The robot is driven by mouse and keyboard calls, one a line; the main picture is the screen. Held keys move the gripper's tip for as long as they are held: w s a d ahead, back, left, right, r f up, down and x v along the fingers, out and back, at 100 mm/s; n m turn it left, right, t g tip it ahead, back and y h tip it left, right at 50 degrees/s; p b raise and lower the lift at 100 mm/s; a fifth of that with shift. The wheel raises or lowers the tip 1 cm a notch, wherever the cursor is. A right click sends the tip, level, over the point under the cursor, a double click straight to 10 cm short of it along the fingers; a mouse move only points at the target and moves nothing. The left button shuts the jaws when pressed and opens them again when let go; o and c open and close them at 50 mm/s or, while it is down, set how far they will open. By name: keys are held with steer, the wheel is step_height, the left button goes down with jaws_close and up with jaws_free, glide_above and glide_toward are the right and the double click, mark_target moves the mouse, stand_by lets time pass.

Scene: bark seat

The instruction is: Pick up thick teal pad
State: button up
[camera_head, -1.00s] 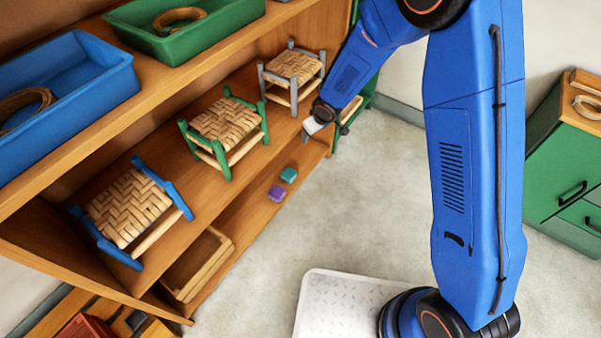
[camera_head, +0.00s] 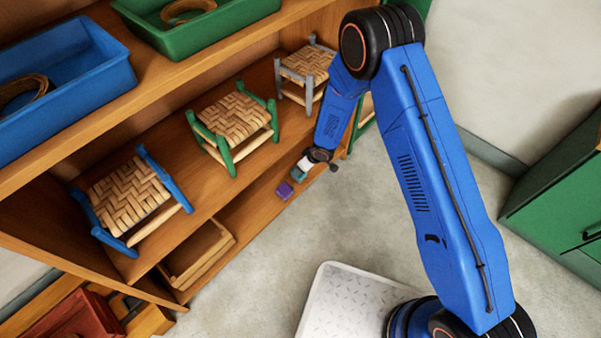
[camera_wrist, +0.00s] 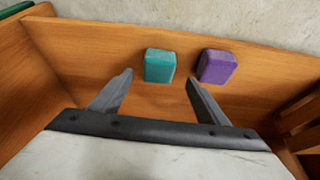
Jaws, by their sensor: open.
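The thick teal pad (camera_wrist: 159,66) lies on the wooden lower shelf, between and beyond the tips of my open gripper (camera_wrist: 159,80) in the wrist view. The jaws are empty and apart from it. In the head view my gripper (camera_head: 312,163) hangs over the lower shelf, and the teal pad (camera_head: 298,174) shows just below it, partly hidden. A purple pad (camera_wrist: 216,67) of similar size lies to the right of the teal one in the wrist view, with a small gap between them. The purple pad (camera_head: 284,190) also shows in the head view.
Above are small stools with woven seats: blue (camera_head: 130,204), green (camera_head: 233,119) and grey (camera_head: 305,70). A wooden crate (camera_head: 198,254) stands further along the lower shelf. The shelf's front edge borders open floor (camera_head: 330,225).

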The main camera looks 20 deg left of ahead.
steer(key=shift+x, duration=3.45)
steer(key=shift+d, duration=0.15)
steer(key=shift+c, duration=0.6)
steer(key=c, duration=1)
